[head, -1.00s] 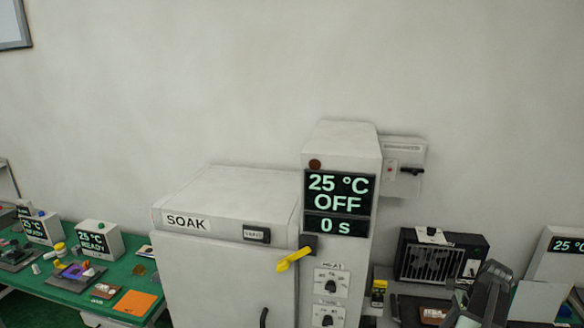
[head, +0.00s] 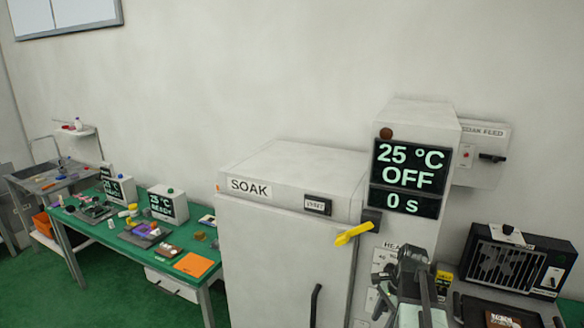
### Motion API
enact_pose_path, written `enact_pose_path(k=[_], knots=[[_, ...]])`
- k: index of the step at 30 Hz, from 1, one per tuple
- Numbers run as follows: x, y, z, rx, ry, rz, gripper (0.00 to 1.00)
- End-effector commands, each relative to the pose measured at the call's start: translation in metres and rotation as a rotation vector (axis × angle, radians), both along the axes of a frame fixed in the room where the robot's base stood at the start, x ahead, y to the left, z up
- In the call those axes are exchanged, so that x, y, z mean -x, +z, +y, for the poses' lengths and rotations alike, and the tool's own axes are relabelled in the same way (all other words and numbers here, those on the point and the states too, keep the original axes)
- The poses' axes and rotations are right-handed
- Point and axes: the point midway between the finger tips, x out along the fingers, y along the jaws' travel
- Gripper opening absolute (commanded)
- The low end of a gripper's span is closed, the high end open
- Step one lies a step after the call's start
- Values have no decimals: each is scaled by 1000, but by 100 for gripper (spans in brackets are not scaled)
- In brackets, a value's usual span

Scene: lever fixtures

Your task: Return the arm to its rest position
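My gripper (head: 412,262) is at the lower right of the head view, at the end of my dark arm, in front of the oven's control column. Whether its fingers are open or shut does not show clearly. The grey SOAK oven (head: 290,260) stands behind and to the left, its door closed. Its yellow lever (head: 353,234) points down and left, with my gripper apart from it to the right. The display (head: 410,178) reads 25 °C, OFF, 0 s.
A green-topped bench (head: 75,238) with small displays and parts stands to the left, with a sink table (head: 60,175) beyond. A black fan heater (head: 508,262) is at the right. A wall box (head: 485,155) hangs behind the column. Green floor at lower left is clear.

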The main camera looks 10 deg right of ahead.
Motion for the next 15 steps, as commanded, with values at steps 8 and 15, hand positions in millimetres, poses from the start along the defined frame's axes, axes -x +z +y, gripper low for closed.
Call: enact_pose_path(k=[8, 15], knots=[[-17, -64, 180, 75, 614, -61, 45], [2, -80, 241, 148, 1154, -136, 45]])
